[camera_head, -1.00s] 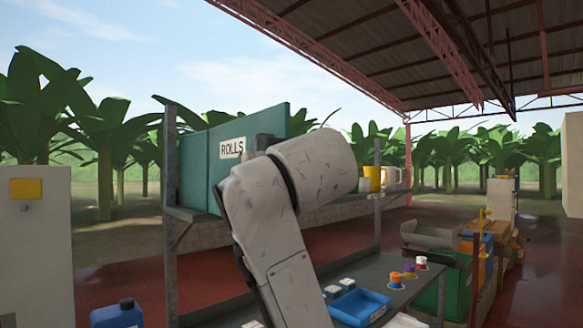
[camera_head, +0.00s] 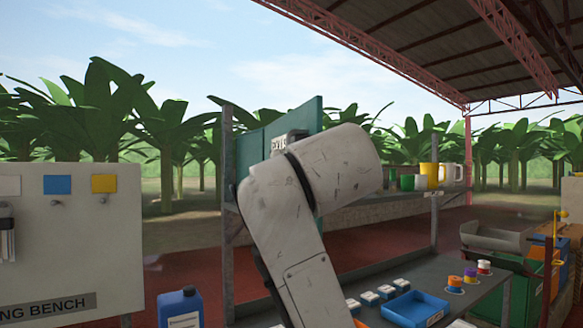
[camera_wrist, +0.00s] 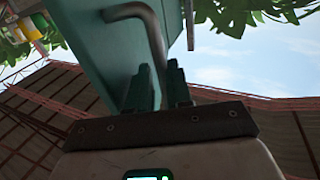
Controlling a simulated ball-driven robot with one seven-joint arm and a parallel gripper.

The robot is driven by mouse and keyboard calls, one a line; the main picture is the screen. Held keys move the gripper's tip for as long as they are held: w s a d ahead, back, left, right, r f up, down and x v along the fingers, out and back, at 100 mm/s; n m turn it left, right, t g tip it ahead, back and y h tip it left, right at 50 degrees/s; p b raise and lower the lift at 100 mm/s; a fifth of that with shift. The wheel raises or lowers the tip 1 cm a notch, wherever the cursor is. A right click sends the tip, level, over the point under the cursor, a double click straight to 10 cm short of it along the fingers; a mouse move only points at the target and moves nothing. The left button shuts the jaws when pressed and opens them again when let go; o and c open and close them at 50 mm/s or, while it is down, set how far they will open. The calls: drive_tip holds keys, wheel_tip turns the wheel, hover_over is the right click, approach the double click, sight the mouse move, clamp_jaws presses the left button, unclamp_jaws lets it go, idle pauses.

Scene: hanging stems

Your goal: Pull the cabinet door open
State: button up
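The teal cabinet door (camera_head: 305,122) stands swung out from the teal cabinet (camera_head: 249,155) on the shelf, its free edge nearest me. Its label is mostly covered by my arm. In the wrist view the door (camera_wrist: 95,45) fills the upper middle, with a bent grey bar handle (camera_wrist: 150,32) on it. My gripper (camera_wrist: 159,88) has its two dark teal fingers on either side of the handle bar, closed about it.
Mugs (camera_head: 430,177) stand on the shelf right of my arm. Below, the bench holds a blue tray (camera_head: 415,309), small white-topped boxes (camera_head: 370,298) and coloured spools (camera_head: 456,283). A blue jug (camera_head: 180,307) and a pale tool board (camera_head: 70,240) are at left.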

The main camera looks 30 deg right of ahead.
drive_tip(key=o, duration=0.3)
drive_tip(key=shift+a, duration=0.1)
drive_tip(key=b+v, duration=0.2)
drive_tip(key=v, duration=0.9)
drive_tip(key=shift+w, duration=0.1)
